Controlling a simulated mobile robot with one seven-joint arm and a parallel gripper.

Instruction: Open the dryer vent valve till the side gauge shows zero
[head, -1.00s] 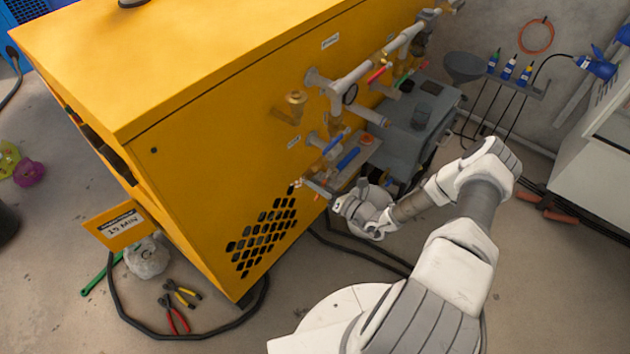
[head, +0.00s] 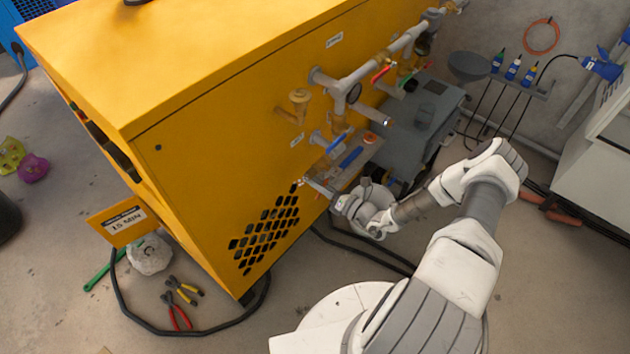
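The dryer appears to be the large yellow cabinet (head: 215,130). Grey pipework leaves its right side, with a red lever (head: 383,72), a blue lever (head: 338,144) and a brass fitting (head: 299,97). My gripper (head: 322,188) is at the low pipe stub on the cabinet's side, below the blue lever. Its fingers are small and partly hidden, so I cannot tell whether they are open, shut or touching the stub. Which valve is the vent is not legible.
A grey unit (head: 415,125) stands behind the pipework. A white cabinet (head: 600,150) is at right.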

